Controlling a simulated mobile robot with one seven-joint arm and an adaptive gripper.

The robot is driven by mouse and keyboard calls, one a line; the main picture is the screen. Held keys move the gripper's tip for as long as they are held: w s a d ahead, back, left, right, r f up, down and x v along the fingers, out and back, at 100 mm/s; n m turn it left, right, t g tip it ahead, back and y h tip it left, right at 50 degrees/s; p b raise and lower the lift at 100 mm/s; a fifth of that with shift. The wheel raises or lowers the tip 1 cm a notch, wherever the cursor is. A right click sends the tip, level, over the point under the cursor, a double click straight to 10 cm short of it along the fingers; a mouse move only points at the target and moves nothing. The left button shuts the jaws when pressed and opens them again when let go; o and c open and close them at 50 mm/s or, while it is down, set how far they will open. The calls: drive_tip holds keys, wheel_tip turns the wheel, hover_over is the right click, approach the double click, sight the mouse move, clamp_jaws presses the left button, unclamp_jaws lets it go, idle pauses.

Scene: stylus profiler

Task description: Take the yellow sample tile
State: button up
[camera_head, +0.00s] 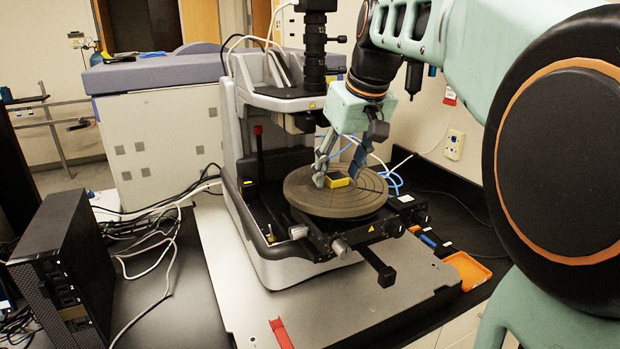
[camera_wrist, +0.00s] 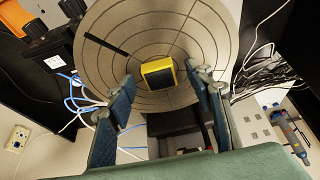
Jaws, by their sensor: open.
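The yellow sample tile (camera_head: 338,180) has a dark top and lies on the round stage (camera_head: 310,202) of the profiler. In the wrist view the tile (camera_wrist: 157,66) sits on the ringed stage (camera_wrist: 112,37), ahead of my fingertips and between their lines. My gripper (camera_head: 338,175) is low over the stage at the tile, with one finger to each side of it in the head view. The fingers of my gripper (camera_wrist: 160,88) are open and empty in the wrist view. I cannot tell whether a fingertip touches the tile or the stage.
The profiler's column and optics (camera_head: 313,50) stand just behind the stage. Cables (camera_head: 165,240) and a black computer box (camera_head: 70,275) are at the left. An orange tray (camera_head: 467,268) lies at the right. The grey base plate is mostly clear in front.

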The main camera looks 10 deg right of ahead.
drive_tip(key=c, duration=1)
drive_tip(key=shift+c, duration=0.2)
